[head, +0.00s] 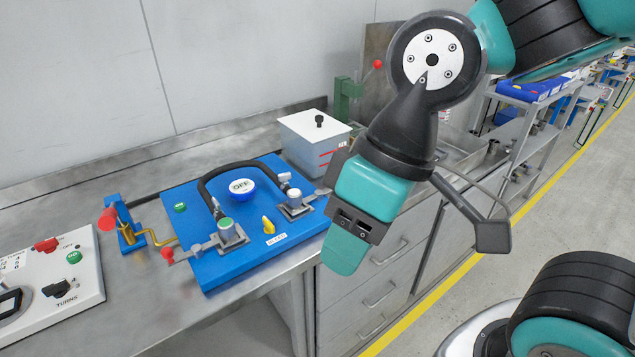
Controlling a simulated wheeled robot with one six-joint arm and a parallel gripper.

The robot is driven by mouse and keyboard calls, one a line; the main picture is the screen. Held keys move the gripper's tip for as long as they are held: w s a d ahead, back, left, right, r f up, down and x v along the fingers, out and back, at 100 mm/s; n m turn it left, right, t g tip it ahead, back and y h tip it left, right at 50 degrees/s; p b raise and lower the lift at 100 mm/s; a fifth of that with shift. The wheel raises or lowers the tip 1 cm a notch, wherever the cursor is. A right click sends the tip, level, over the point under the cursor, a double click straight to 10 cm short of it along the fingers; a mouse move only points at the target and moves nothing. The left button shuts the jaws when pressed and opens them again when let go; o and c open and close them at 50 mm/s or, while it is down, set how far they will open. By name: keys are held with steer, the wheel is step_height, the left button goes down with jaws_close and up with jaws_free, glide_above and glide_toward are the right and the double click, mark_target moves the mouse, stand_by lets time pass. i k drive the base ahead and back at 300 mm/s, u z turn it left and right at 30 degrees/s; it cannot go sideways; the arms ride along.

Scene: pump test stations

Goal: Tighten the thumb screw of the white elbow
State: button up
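A blue pump test board (230,265) lies on the steel bench. A black hose (238,165) arches between two grey fittings. The right fitting (296,208) has a pale, white-topped knob (294,195); a small light elbow piece (284,178) shows at the hose end just above it. The left fitting (228,240) has a green-topped knob (226,223). Which small part is the thumb screw is too small to tell. My gripper (352,228) hangs to the right of the board, in front of the bench edge, apart from both fittings. Its finger opening cannot be made out.
A white box with a black knob (315,135) stands behind the right fitting. A red-ended brass pipe piece (120,225) is left of the board. A white control panel (50,280) is at far left.

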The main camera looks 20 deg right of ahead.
mark_target(284, 177)
steer(key=k, duration=1.25)
steer(key=z, duration=0.7)
steer(key=i, duration=1.3)
steer(key=u, duration=0.6)
steer(key=i, duration=0.65)
steer(key=u, duration=0.5)
